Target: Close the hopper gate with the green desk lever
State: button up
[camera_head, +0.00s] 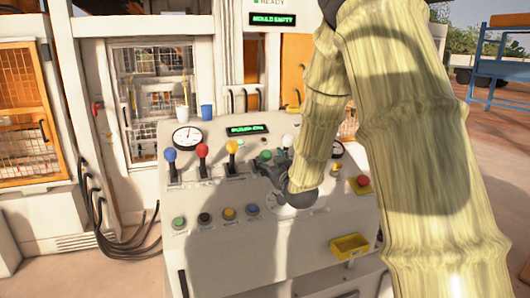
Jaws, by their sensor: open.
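The green desk lever shows as a green knob (265,155) on the sloping control desk (235,245), between the yellow-knobbed and white-knobbed levers. My gripper (264,169) is dark and reaches in from the right, open, with its fingers right at or just below the green knob. I cannot tell whether it touches the lever. The lever's shaft is hidden by the gripper. The hopper gate cannot be made out in this view.
Levers with blue (170,155), red (202,150), yellow (232,146) and white (287,140) knobs stand around it. A wall display (272,19) reads "MOULD EMPTY".

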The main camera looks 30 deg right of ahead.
aim_at(268, 158)
jog(key=p+x, duration=0.1)
jog(key=x, duration=0.4)
jog(key=shift+p, duration=0.4)
jog(key=shift+w+f, duration=0.15)
jog(key=shift+w, duration=0.25)
